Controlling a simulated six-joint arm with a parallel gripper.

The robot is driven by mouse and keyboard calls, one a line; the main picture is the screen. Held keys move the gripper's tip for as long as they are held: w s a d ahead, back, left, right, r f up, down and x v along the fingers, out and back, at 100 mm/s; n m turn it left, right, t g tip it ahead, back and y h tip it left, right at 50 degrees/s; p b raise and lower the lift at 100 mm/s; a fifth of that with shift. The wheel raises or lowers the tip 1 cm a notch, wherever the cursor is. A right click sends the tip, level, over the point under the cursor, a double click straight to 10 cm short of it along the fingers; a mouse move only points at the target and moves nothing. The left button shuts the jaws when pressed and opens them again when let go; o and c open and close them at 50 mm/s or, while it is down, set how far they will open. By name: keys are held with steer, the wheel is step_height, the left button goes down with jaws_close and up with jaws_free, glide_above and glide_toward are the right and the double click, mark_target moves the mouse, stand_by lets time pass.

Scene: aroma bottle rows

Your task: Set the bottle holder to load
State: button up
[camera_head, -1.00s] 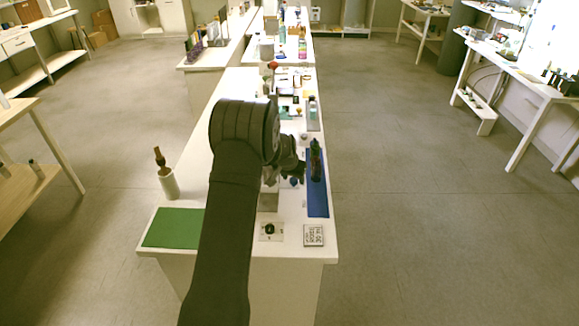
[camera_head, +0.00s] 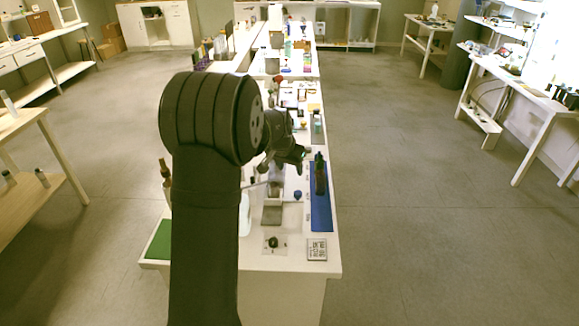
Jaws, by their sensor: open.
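My gripper (camera_head: 297,160) hangs above the white bench, left of the blue mat, with its jaws open. I see nothing held in it. A dark bottle-like object (camera_head: 320,175) stands on the blue mat (camera_head: 321,218). Below the gripper, a small grey fixture (camera_head: 272,214) with a pale upper part stands on the bench, perhaps the bottle holder; its setting is too small to read. A small blue knob-like thing (camera_head: 297,195) is to its right. A dark round knob (camera_head: 273,242) sits on a pale plate near the front edge.
A square plate with dark marks (camera_head: 317,249) lies at the bench's front right. My arm hides much of the left side, including part of the green mat (camera_head: 158,241) and a brown-topped item (camera_head: 165,172). Several small items crowd the bench farther back.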

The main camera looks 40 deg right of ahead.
steer(key=shift+r, duration=0.1)
stand_by(0.3)
steer(key=m, duration=3.6)
glide_toward(298, 192)
steer(key=x, duration=0.8)
steer(key=shift+f, duration=0.3)
steer(key=shift+c, duration=0.2)
